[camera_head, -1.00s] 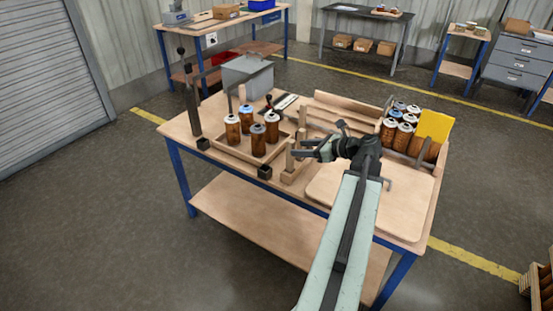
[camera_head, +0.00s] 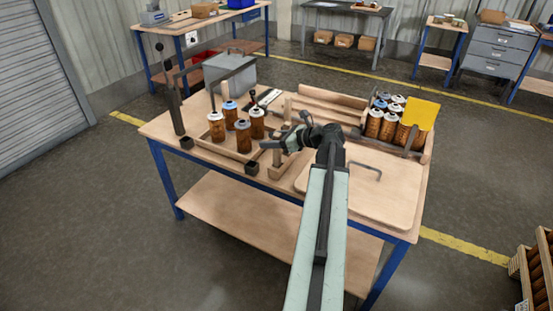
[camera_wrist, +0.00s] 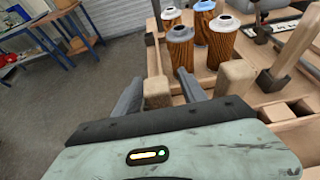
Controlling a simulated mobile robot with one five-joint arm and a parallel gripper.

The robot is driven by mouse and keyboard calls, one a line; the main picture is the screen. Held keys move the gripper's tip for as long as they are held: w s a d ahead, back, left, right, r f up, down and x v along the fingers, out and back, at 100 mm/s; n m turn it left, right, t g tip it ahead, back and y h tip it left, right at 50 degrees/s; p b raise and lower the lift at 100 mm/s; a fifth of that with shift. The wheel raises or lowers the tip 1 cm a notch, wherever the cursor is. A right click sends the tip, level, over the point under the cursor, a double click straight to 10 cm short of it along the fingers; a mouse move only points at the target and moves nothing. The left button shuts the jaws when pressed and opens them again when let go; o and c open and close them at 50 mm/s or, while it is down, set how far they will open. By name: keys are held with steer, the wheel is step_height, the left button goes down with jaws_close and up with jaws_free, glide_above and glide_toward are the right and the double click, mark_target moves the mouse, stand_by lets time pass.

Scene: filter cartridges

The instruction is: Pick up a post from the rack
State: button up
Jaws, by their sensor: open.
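My gripper (camera_head: 271,149) is open over the front of the workbench, beside the rack (camera_head: 283,170). In the wrist view its two fingers (camera_wrist: 158,84) point forward, with a pale wooden post (camera_wrist: 157,93) showing in the gap between them. I cannot tell whether the post is fully between the fingers or just beyond their tips. A second post (camera_wrist: 236,78) stands to the right of the right finger. A taller post (camera_wrist: 297,42) stands farther right. The rack's empty square sockets (camera_wrist: 300,108) show at the lower right. The gripper partly hides the rack in the head view.
Several brown filter cartridges (camera_head: 242,137) with pale or blue caps stand in a wooden tray just left of the rack. More cartridges (camera_head: 374,122) fill a box at the right, by a yellow card (camera_head: 421,114). A board with a handle (camera_head: 375,197) lies at the front right.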

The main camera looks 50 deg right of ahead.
steer(key=shift+w, duration=0.1)
jaws_close()
stand_by(1.3)
